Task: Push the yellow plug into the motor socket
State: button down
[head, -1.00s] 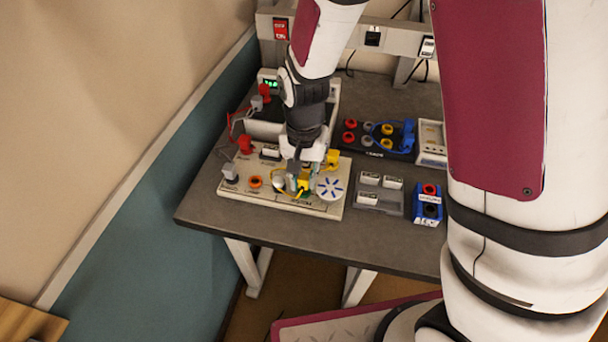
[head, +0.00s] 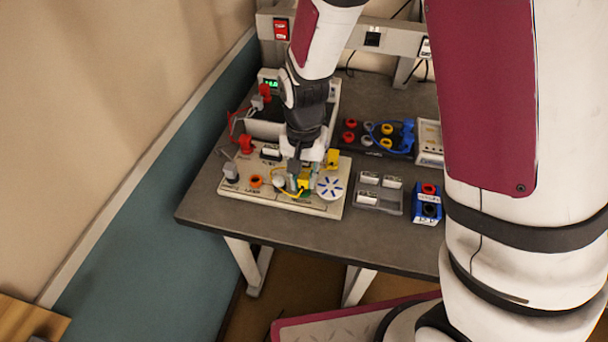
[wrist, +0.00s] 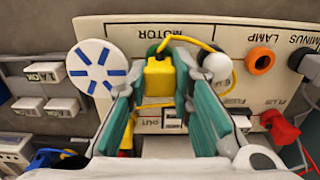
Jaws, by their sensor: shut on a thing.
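The yellow plug (wrist: 159,80) is between my gripper's (wrist: 157,76) teal-lined fingers, which are shut on it. In the head view, my gripper (head: 298,178) is low over the cream board (head: 240,201), and the plug (head: 304,179) shows partly behind it. A yellow lead loops from the plug. The plug stands close to the MOTOR label (wrist: 158,32). The motor socket is hidden below the plug and fingers, so I cannot tell how deep the plug sits.
A white disc with blue marks (head: 330,187) is beside my gripper. An orange lamp socket (head: 256,181) is on the board's left. Another yellow plug (head: 332,158) stands behind the disc. A grey tray (head: 376,206) and a blue block (head: 428,211) lie right.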

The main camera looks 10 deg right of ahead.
jog(key=shift+f, duration=0.8)
dwell(1.9)
jog(key=c, duration=1.3)
grip_release()
jog(key=shift+d, duration=0.1)
jog(key=shift+c, duration=0.2)
notch_tip(320, 180, up, 11)
jog(key=shift+w+r, duration=0.1)
jog(key=shift+r, duration=0.1)
jog(key=s+d+r+n+t, duration=0.1)
jog(key=s+d+r+t, duration=0.15)
jog(key=r, duration=0.45)
jog(key=s+d+r+n+t, duration=0.1)
jog(key=s+d+r, duration=0.3)
jog(key=r, duration=0.3)
jog(key=s+d+r+n+t, duration=0.1)
jog(key=s+d+r, duration=0.1)
jog(key=s, duration=0.3)
jog(key=s+d+r+n+t, duration=0.1)
jog(key=s+d+r, duration=0.1)
jog(key=s, duration=0.3)
jog(key=shift+d+r, duration=0.35)
jog(key=shift+d, duration=0.4)
